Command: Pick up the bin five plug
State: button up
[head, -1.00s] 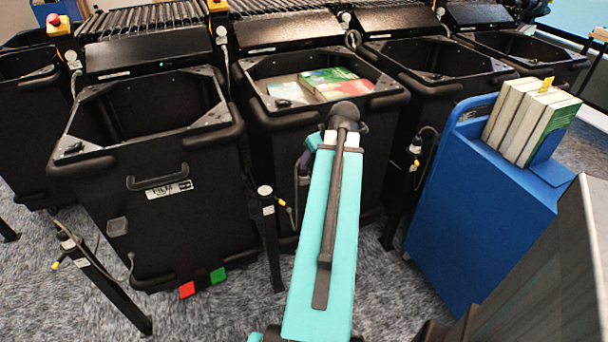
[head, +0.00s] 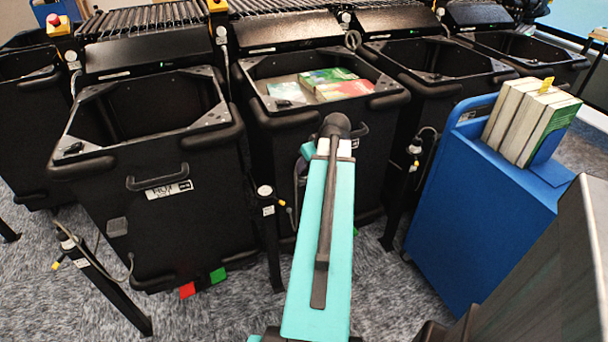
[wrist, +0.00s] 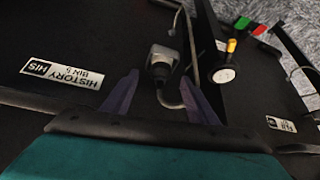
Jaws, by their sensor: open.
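My gripper (wrist: 160,78) is open. Its two purple fingers point toward the plug, one on each side in the picture. I cannot tell whether the plug is between the fingertips or just beyond them. In the head view my teal arm covers the front of the middle bin (head: 385,102) and hides most of the gripper.
A post with a white cap and yellow tip (wrist: 223,74) stands close right of the plug in the wrist view. The black film bin (head: 130,235) is at left. A blue cart (head: 480,210) with books (head: 530,120) is at right. Carpet shows between them.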

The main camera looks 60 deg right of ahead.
aim_at(305, 171)
jog(key=shift+x, duration=2.35)
jog(key=shift+w+r, duration=0.1)
jog(key=shift+w, duration=0.05)
jog(key=c, duration=1.3)
jog(key=shift+o, duration=0.2)
jog(key=shift+r, duration=0.1)
jog(key=shift+r, duration=1.7)
jog(key=s+a, duration=0.1)
jog(key=s+a+b, duration=0.1)
jog(key=a, duration=0.1)
jog(key=a+b, duration=0.1)
jog(key=a, duration=0.1)
jog(key=shift+s, duration=0.4)
